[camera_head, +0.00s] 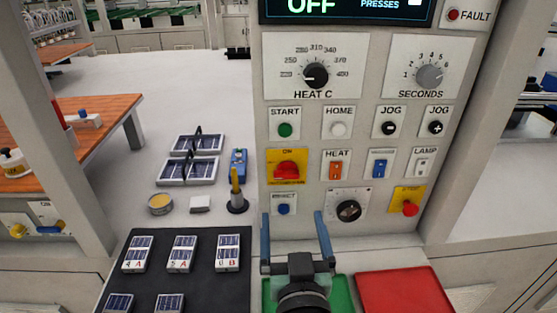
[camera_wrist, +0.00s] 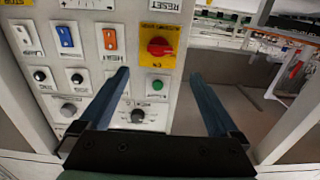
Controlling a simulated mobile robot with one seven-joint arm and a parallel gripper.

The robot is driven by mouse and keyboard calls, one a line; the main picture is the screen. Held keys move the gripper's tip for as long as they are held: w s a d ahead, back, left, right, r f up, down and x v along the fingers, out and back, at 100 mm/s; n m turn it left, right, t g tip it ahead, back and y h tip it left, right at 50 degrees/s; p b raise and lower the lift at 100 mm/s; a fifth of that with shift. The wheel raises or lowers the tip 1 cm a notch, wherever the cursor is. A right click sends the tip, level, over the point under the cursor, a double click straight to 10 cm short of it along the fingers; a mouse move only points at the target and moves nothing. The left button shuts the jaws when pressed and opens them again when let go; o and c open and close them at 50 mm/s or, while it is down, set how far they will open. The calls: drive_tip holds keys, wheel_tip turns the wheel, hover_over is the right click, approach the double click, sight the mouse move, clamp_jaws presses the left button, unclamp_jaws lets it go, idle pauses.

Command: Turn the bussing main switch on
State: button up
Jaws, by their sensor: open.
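The main switch (camera_head: 287,169) is a red rotary knob on a yellow plate, low on the left of the control panel; lettering like "ON" shows above the knob. In the wrist view the panel appears upside down, and the red knob (camera_wrist: 160,47) lies beyond and between the fingertips. The knob's exact angle is hard to tell. My gripper (camera_head: 292,222) has two blue fingers spread apart, empty, below the switch in the head view. The fingers (camera_wrist: 160,76) also show apart in the wrist view and do not grip the knob. The display (camera_head: 345,8) reads "OFF".
Near the switch are the green START button (camera_head: 285,130), the orange HEAT rocker (camera_head: 336,170), the blue RESET button (camera_head: 284,209) and a red button on yellow (camera_head: 410,208). A black mat (camera_head: 205,282) with solar cells lies left; a red tray (camera_head: 400,292) lies right.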

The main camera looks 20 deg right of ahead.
sight(287, 177)
drive_tip(key=p+x, duration=0.2)
drive_tip(key=x, duration=1)
drive_tip(key=shift+w+p, duration=0.2)
drive_tip(key=shift+p, duration=0.15)
drive_tip(key=c, duration=1.4)
